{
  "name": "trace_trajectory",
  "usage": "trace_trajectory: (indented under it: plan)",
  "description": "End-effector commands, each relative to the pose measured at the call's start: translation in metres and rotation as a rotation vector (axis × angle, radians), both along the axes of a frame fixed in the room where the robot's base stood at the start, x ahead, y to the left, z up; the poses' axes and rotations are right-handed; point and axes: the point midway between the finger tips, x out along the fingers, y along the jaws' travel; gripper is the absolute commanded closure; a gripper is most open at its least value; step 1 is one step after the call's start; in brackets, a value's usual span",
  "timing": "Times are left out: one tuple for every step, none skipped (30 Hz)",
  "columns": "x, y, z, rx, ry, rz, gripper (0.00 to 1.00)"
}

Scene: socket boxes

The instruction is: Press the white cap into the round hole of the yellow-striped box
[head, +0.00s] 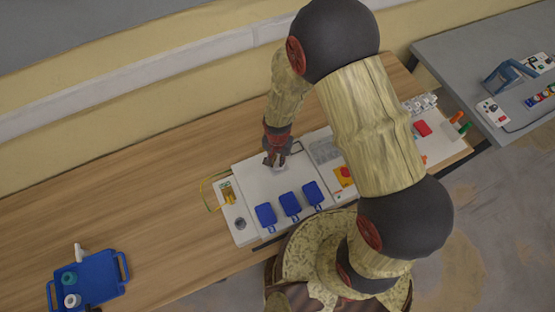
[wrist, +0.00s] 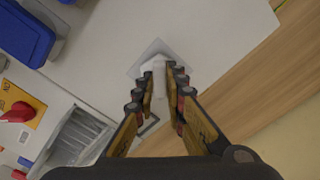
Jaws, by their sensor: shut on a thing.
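My gripper (wrist: 163,90) is shut on a white piece, apparently the white cap (wrist: 157,72), between its fingertips. In the head view my gripper (head: 276,160) points down over the white panel (head: 250,172), behind a row of blue flap covers. A pale diamond-shaped outline (wrist: 149,52) shows around the fingertips in the wrist view. I cannot tell whether the piece touches the panel. No yellow stripes or round hole show clearly near the fingertips; they may be hidden by the gripper. A yellow part (head: 228,192) sits at the panel's left end.
Blue covers (head: 290,205) line the panel's front. A red knob on yellow (head: 344,174) lies to the right. A blue tray (head: 103,272) with small white and teal pieces is at lower left. The wooden table (head: 150,190) between is clear. A grey table (head: 470,60) stands far right.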

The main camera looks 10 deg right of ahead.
Motion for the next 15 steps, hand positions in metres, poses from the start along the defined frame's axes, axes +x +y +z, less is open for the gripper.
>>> trace_trajectory:
  plan:
    - [-0.0008,-0.0002,-0.0040,0.000,0.001,0.000,1.00]
    - [-0.0009,-0.0003,-0.0052,0.000,0.001,0.000,1.00]
    - [-0.0009,-0.0003,-0.0068,0.000,0.001,0.000,1.00]
    - [-0.0009,-0.0003,-0.0069,0.000,0.001,0.000,0.87]
    - [-0.0009,-0.0003,-0.0060,0.000,0.001,0.000,0.86]
    - [-0.0009,-0.0003,-0.0056,0.000,0.001,0.000,0.83]
    - [-0.0009,-0.0003,-0.0055,0.000,0.001,0.000,0.82]
    - [-0.0008,-0.0002,-0.0054,0.000,0.001,0.000,0.80]
    - [-0.0007,-0.0003,-0.0053,0.000,0.001,0.000,0.78]
    - [-0.0007,-0.0002,-0.0052,0.000,0.001,0.000,0.76]
    - [-0.0007,-0.0002,-0.0052,0.000,0.001,0.000,0.74]
    - [-0.0007,-0.0002,-0.0052,0.000,0.001,0.000,0.72]
    - [-0.0006,-0.0002,-0.0052,0.000,0.001,0.000,0.70]
    - [-0.0006,-0.0002,-0.0052,0.000,0.001,0.000,0.69]
    - [-0.0006,-0.0002,-0.0051,0.000,0.001,0.000,0.67]
